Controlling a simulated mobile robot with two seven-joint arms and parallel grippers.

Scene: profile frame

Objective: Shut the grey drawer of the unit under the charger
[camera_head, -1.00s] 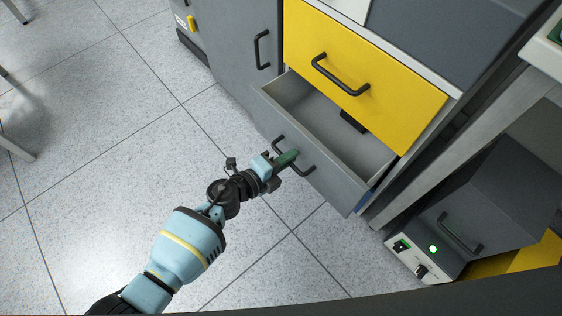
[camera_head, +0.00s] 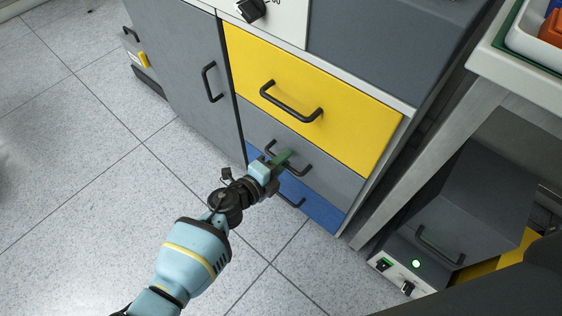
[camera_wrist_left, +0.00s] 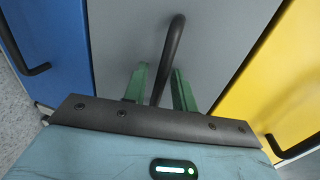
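The grey drawer (camera_head: 335,178) sits between the yellow drawer above and the blue drawer below. Its front looks flush with theirs, and no open interior shows. My left gripper (camera_head: 281,160) is at its black handle (camera_head: 303,170). In the left wrist view, the green fingers of the gripper (camera_wrist_left: 159,85) stand apart on either side of the handle (camera_wrist_left: 172,45), with gaps beside the bar. The grey front (camera_wrist_left: 225,40) fills the middle of that view. My right gripper is not in view.
The yellow drawer (camera_head: 320,80) and blue drawer (camera_head: 325,212) look shut. A grey cupboard door (camera_head: 180,60) is to the left. A grey device with a green light (camera_head: 416,264) stands at the lower right, under a bench (camera_head: 500,75). The tiled floor at left is clear.

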